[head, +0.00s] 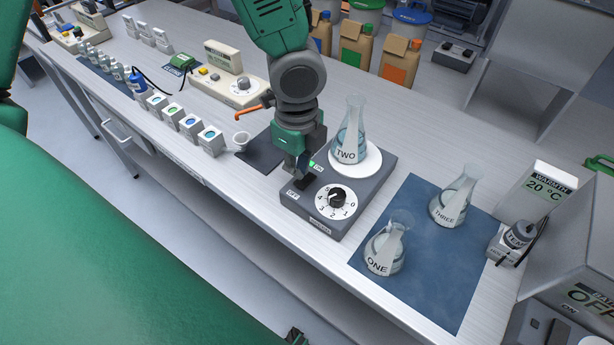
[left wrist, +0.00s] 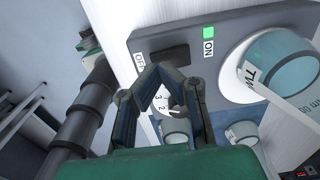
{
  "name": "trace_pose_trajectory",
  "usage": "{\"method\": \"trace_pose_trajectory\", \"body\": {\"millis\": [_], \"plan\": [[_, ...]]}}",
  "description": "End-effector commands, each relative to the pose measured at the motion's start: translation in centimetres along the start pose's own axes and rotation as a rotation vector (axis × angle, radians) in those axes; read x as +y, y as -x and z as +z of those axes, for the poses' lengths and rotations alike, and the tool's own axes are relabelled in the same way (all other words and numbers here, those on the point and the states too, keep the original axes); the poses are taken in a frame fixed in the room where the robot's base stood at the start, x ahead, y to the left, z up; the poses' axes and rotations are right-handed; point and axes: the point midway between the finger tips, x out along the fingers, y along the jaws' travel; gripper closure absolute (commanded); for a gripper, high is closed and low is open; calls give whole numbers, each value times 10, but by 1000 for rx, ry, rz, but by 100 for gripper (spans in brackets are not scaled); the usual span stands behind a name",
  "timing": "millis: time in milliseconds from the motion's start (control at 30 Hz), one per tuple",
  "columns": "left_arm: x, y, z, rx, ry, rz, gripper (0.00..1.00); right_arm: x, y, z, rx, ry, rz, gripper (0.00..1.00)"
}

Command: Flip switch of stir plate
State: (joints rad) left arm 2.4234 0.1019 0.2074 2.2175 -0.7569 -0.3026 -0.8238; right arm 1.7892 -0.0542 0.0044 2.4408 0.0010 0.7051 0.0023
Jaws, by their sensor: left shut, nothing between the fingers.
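The grey stir plate (head: 358,207) stands on the bench, with a white dial (head: 336,201) and a round white top (head: 368,165). The flask marked TWO (head: 349,150) stands on that top. In the left wrist view, the black switch (left wrist: 169,55) lies between the OFF label and the ON label, with a bright green square beside ON. My left gripper (head: 303,175) is shut and empty over the switch end of the plate. Its fingertips (left wrist: 158,70) appear close to the switch; contact cannot be told. The switch's tilt is unclear. My right gripper is not seen.
The flasks ONE (head: 384,254) and THREE (head: 452,204) stand on a blue mat (head: 436,268) right of the plate. A small white cup (head: 242,141) and a dark pad (head: 262,155) lie left of it. Bare bench runs along the front edge.

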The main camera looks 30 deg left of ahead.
Motion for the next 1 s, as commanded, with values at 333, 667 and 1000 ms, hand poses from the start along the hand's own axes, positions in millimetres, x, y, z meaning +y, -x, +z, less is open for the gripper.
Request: {"method": "trace_pose_trajectory", "body": {"millis": [333, 667, 1000], "plan": [[-1, -4, -10, -11, -1, 1, 100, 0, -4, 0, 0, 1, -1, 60], [0, -10, -5, -6, -1, 1, 100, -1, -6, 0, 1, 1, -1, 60], [-1, -15, -5, -6, -1, 1, 100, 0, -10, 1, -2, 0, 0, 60]]}}
